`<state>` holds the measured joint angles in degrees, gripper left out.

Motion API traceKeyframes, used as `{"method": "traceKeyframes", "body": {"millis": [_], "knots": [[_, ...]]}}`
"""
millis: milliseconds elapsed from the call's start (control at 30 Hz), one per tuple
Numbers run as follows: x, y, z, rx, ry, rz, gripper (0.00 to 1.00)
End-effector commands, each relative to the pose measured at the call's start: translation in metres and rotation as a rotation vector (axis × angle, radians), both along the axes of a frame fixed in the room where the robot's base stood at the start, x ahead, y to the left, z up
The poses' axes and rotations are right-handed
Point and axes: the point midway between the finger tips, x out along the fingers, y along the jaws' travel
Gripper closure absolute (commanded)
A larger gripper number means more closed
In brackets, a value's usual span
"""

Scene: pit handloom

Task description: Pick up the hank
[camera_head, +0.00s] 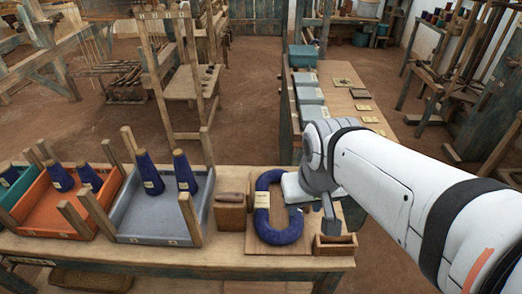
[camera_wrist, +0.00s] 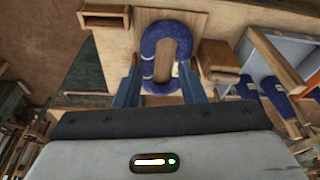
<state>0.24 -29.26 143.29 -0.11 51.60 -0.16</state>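The hank (camera_head: 277,236) is a dark blue oval loop with pale ties, lying flat on a wooden board (camera_head: 252,185) on the workbench. In the head view my arm and gripper (camera_head: 330,210) cover part of its right side. In the wrist view the hank (camera_wrist: 148,52) lies ahead of my gripper (camera_wrist: 160,88), roughly centred between the two blue-grey fingers. The fingers are apart, with nothing held between them. My gripper appears above the hank and clear of it; the exact height is hard to tell.
A small open wooden box (camera_head: 336,246) stands right of the hank, and a brown block (camera_head: 230,214) stands left. Farther left are a grey tray (camera_head: 150,220) and an orange tray (camera_head: 48,208) with blue cones. A second table (camera_head: 345,105) with boxes stands behind.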

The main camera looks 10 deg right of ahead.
Motion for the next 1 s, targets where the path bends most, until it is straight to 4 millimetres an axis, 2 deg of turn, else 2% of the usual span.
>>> {"method": "traceKeyframes", "body": {"millis": [100,233,300,367,467,567,800,900,1000], "knots": [[0.0,0.0,0.0,0.0,0.0,0.0,0.62],[0.006,0.001,-0.002,0.005,0.006,-0.003,0.51],[0.017,0.002,-0.005,0.015,0.018,-0.01,0.46],[0.032,-0.007,-0.01,0.027,0.031,-0.006,0.41],[0.066,-0.005,-0.022,0.055,0.061,-0.027,0.33],[0.107,0.0,-0.04,0.089,0.096,-0.052,0.32],[0.201,0.012,-0.104,0.163,0.173,-0.114,0.32],[0.231,0.015,-0.132,0.188,0.199,-0.135,0.32],[0.251,0.018,-0.152,0.205,0.216,-0.151,0.32]]}}
